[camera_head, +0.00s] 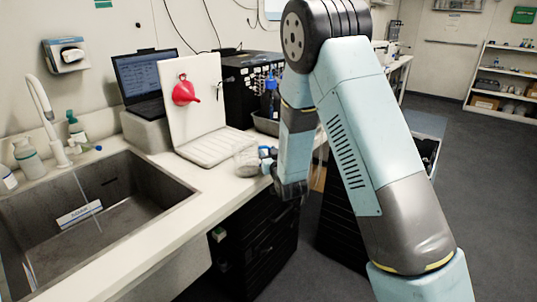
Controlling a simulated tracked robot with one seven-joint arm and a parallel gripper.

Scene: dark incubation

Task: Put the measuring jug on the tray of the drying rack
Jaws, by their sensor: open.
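A clear measuring jug (245,158) appears to stand on the white counter, right of the drying rack's tray; its outline is faint. The drying rack has an upright white board (196,113) and a flat ribbed white tray (212,149) at its foot. The tray is bare. My gripper (276,172) is at the counter's front edge, just right of the jug, at the lower end of my wrist. It is open, with nothing visibly held. Its fingertips are small and partly hidden, and I cannot tell whether they touch the jug.
A red funnel (184,91) hangs on the rack's board. A sink (95,215) with a tap lies to the left, and a laptop (146,75) stands behind. A blue bottle (271,92) and a grey bin (265,123) are behind my wrist. Counter in front of the tray is clear.

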